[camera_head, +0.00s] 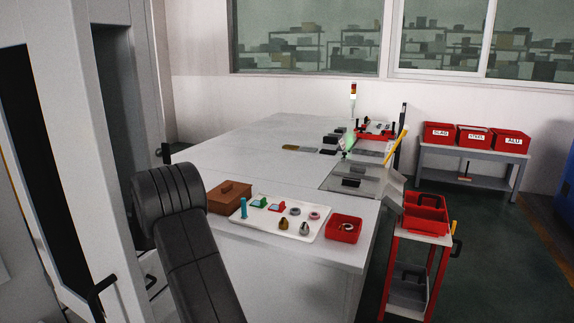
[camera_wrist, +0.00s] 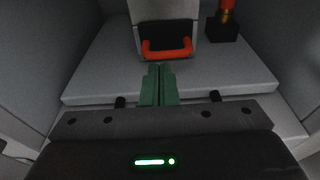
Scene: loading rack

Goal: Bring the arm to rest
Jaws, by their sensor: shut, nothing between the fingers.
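My gripper (camera_wrist: 158,72) shows in the wrist view, its two green fingers shut together with nothing between them. Just beyond the fingertips is a grey block with a red handle (camera_wrist: 166,48); I cannot tell whether the fingers touch it. In the head view my dark arm reaches up on the left beside a tall light cabinet, and my gripper is hidden there.
In the wrist view a dark block with an orange-red post (camera_wrist: 224,28) stands at the upper right, on a pale surface (camera_wrist: 105,75) between grey walls. In the head view a white table (camera_head: 235,155) carries a white tray (camera_head: 262,229), a brown box (camera_head: 229,197) and a red bin (camera_head: 344,229). A red cart (camera_head: 420,236) stands right.

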